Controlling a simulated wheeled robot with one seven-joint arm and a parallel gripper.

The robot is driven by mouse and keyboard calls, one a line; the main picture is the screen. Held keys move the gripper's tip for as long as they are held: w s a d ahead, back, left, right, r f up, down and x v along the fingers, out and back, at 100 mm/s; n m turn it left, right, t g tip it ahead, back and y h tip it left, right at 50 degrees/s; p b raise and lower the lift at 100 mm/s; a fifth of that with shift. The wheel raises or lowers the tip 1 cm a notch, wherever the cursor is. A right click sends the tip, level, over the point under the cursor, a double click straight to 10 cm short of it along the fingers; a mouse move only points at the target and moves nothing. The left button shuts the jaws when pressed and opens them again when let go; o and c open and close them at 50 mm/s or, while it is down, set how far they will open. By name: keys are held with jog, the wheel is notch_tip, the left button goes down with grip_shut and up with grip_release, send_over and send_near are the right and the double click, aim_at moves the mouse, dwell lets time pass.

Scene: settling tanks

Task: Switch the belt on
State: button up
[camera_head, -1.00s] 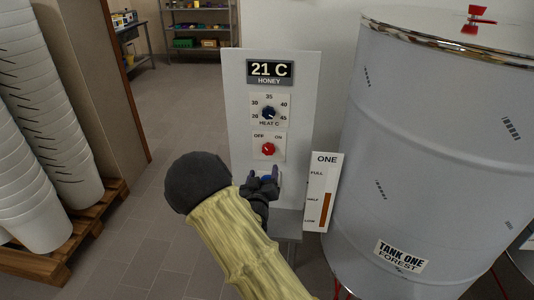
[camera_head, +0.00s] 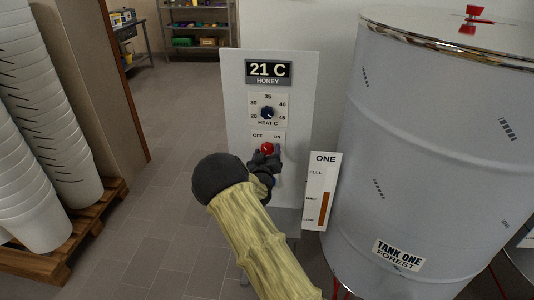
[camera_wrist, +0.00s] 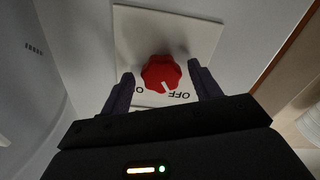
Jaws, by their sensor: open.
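The belt switch is a red knob (camera_head: 267,147) on a pale plate marked OFF at left and ON at right, on the upright control panel (camera_head: 237,115). In the wrist view, turned upside down, the red knob (camera_wrist: 160,72) has a white pointer line aimed toward the OFF lettering (camera_wrist: 180,95). My gripper (camera_head: 266,155) is open at the knob. In the wrist view its two dark fingers (camera_wrist: 160,80) stand on either side of the knob, with visible gaps. My gripper partly covers the plate's lower part in the head view.
A dark blue heat knob (camera_head: 267,113) and a display reading 21 C (camera_head: 269,70) are above the switch. A level gauge (camera_head: 320,190) and large tank (camera_head: 430,140) stand close at right. Stacked white buckets (camera_head: 45,130) are at left; floor between is clear.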

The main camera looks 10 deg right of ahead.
jog(key=shift+a, duration=0.1)
jog(key=c, duration=1)
jog(key=shift+m+b, duration=0.3)
jog(key=shift+b, duration=0.15)
jog(key=m+b, duration=0.3)
jog(key=shift+f+b, duration=0.2)
jog(key=shift+b, duration=0.1)
jog(key=m+b, duration=0.3)
jog(key=b, duration=0.1)
jog(key=shift+m, duration=0.4)
jog(key=m+b, duration=0.4)
jog(key=b, duration=0.1)
jog(key=shift+r, duration=0.1)
jog(key=shift+r+m+b, duration=0.15)
jog(key=shift+m+b, duration=1)
jog(key=shift+m, duration=0.15)
